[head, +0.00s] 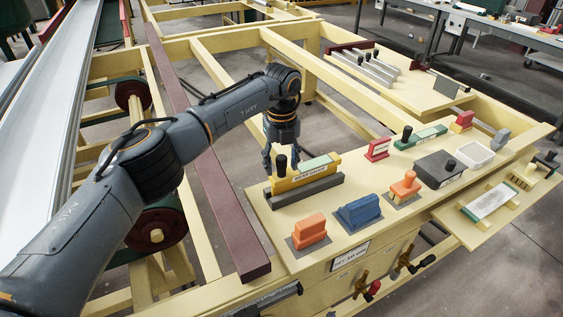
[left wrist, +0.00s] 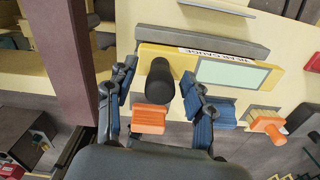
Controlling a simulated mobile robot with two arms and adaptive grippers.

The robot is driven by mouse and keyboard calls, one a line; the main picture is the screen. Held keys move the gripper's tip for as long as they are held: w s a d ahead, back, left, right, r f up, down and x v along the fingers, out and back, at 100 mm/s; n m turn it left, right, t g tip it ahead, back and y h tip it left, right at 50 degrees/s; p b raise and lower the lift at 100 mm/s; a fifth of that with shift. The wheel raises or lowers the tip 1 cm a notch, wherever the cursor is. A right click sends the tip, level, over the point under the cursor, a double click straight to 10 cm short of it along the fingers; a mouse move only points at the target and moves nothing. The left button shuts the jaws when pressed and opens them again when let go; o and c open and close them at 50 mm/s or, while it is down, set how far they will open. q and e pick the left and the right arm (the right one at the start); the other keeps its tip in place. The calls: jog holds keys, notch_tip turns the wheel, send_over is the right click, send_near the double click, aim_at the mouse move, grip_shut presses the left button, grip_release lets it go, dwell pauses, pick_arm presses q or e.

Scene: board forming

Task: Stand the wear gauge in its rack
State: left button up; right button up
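The wear gauge (head: 304,177) is a long yellow bar with a label, a pale green panel and a black knob (head: 281,164). It is upright directly above the dark grey rack (head: 305,193) and appears to rest in it; how deep it sits is hidden. The left wrist view shows the gauge (left wrist: 232,73) with the grey rack (left wrist: 205,33) along its far side. My left gripper (head: 281,162) points down over the knob. In the left wrist view its fingers (left wrist: 158,76) are spread either side of the knob, with gaps. My right gripper is not in view.
Orange blocks (head: 310,230) (head: 405,187) and a blue block (head: 358,212) stand in front. A red block (head: 377,150), a dark box (head: 437,169) and a white tray (head: 475,154) lie right. A maroon beam (head: 205,170) runs along the left.

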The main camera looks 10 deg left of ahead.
pick_arm(q)
notch_tip(320, 180, up, 12)
dwell(0.6)
